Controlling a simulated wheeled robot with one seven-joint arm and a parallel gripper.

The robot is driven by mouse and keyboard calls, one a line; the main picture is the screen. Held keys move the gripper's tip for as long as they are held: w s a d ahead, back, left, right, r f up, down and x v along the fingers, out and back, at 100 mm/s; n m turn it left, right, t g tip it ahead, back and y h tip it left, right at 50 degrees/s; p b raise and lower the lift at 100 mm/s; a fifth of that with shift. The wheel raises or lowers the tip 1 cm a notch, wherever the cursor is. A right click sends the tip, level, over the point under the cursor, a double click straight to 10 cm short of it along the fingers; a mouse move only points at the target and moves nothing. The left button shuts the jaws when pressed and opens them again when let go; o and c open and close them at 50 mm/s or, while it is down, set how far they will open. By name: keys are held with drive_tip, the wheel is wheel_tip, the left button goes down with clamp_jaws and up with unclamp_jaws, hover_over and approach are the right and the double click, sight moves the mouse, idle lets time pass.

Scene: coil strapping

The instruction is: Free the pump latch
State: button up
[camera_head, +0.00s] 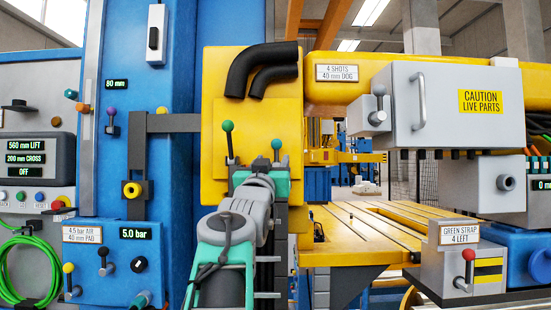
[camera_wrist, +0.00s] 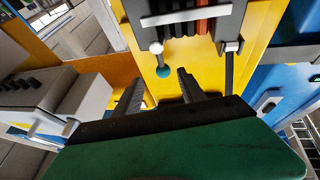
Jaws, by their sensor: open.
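No part in view carries a label naming it the pump latch, so I cannot tell which one it is. My gripper (camera_wrist: 161,78) shows in the wrist view with two dark fingers apart and nothing held between them. A green-knobbed lever (camera_wrist: 163,72) with a pale stem stands just beyond the fingertips, roughly in line with the gap; I see no contact. In the head view two green-knobbed levers show by the yellow panel, one on the left (camera_head: 227,127) and one on the right (camera_head: 276,145). My arm covers what lies below them, and my fingers are hidden there.
A grey box with a caution sign (camera_head: 480,103) and lever stands at right. Below it is a green-strap box (camera_head: 445,265) with a red-knobbed lever. A blue air panel (camera_head: 115,262) with levers is at lower left. Black hoses (camera_head: 262,68) hang above the yellow panel (camera_head: 275,120).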

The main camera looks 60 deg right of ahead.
sight(277, 152)
drive_tip(key=p+x, duration=0.3)
drive_tip(key=x, duration=0.3)
drive_tip(key=shift+w+d+r, duration=0.15)
drive_tip(key=shift+w+d, duration=0.2)
drive_tip(key=shift+d, duration=0.3)
drive_tip(key=shift+c, duration=0.5)
clamp_jaws()
drive_tip(key=shift+a, duration=0.15)
